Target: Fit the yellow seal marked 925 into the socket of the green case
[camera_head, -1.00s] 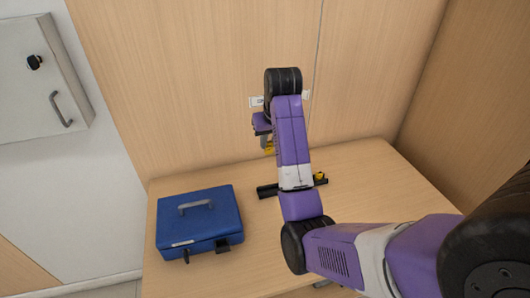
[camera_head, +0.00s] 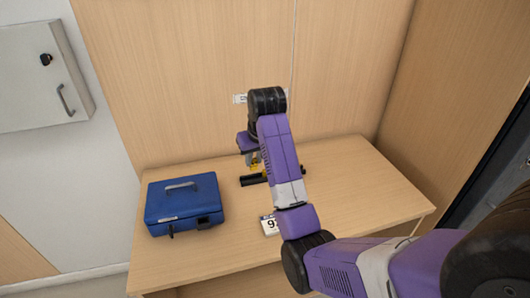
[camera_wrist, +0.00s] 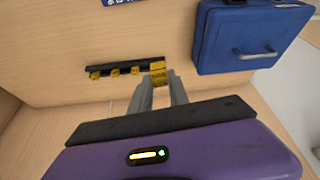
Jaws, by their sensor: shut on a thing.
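My gripper (camera_wrist: 160,84) is shut on a yellow seal (camera_wrist: 158,70) at the right end of a black rack in the wrist view. In the head view the yellow seal (camera_head: 254,162) shows under my wrist, close above the rack. I cannot tell whether it touches the rack, and no marking on it is readable. A blue case (camera_head: 184,203) with a grey handle stands shut on the left of the table; it also shows in the wrist view (camera_wrist: 240,38). No green case is in view.
The black rack (camera_head: 252,181) holds several more yellow pieces, clearer in the wrist view (camera_wrist: 114,72). A white card (camera_head: 269,225) with a partly hidden number starting with 9 lies on the table (camera_head: 360,195). The table's right side is clear. A wooden wall rises behind.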

